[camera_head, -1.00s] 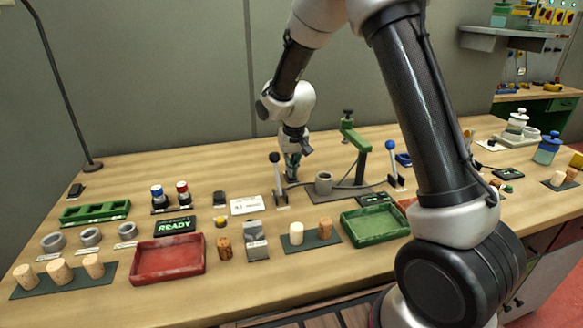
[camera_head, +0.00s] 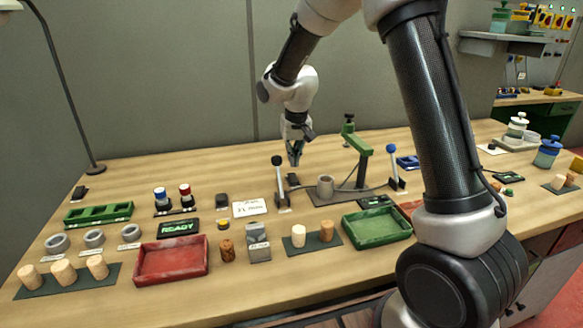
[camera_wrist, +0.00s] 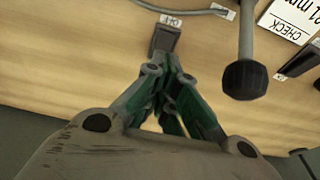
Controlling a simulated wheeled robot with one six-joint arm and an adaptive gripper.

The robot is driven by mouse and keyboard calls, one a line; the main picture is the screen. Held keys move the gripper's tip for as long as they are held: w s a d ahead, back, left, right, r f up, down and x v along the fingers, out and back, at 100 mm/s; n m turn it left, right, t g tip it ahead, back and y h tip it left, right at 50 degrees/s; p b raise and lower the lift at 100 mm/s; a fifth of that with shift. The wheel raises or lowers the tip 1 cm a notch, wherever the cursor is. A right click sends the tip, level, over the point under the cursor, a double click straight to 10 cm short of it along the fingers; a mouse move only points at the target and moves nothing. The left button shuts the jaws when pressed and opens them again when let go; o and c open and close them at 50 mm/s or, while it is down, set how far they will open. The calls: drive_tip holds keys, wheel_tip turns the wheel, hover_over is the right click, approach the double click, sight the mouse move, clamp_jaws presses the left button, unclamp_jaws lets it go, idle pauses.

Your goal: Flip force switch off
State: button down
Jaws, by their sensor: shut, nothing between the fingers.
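My gripper (camera_head: 294,161) is shut and empty, pointing down above the back middle of the bench. A small black switch (camera_head: 293,179) stands on the bench just below it, behind the black-knobbed lever. In the wrist view the black switch (camera_wrist: 165,38) shows just beyond the shut green fingers (camera_wrist: 168,78), with a small white label at its far end. I cannot read the label surely or tell which way the switch is set. The fingers look apart from it in the head view.
A lever (camera_head: 279,183) with a black knob stands close left of my gripper; its knob (camera_wrist: 245,80) is near in the wrist view. A green press (camera_head: 361,160) and a blue-knobbed lever (camera_head: 394,168) stand to the right. Another dark switch (camera_head: 222,200) sits left, beside a white card (camera_head: 250,208).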

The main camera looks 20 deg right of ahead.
drive_tip(key=s+r, duration=0.5)
drive_tip(key=r, duration=0.2)
drive_tip(key=s+d+r, duration=0.3)
drive_tip(key=s+d, duration=0.1)
drive_tip(key=s, duration=0.6)
drive_tip(key=s+d+r+t, duration=0.1)
drive_tip(key=s+d+r, duration=0.2)
drive_tip(key=s, duration=0.7)
drive_tip(key=s+d+r+t, duration=0.1)
drive_tip(key=s+d+r, duration=0.2)
drive_tip(key=s+d, duration=0.4)
drive_tip(key=s, duration=0.3)
drive_tip(key=shift+d+r, duration=0.2)
drive_tip(key=shift+w, duration=0.1)
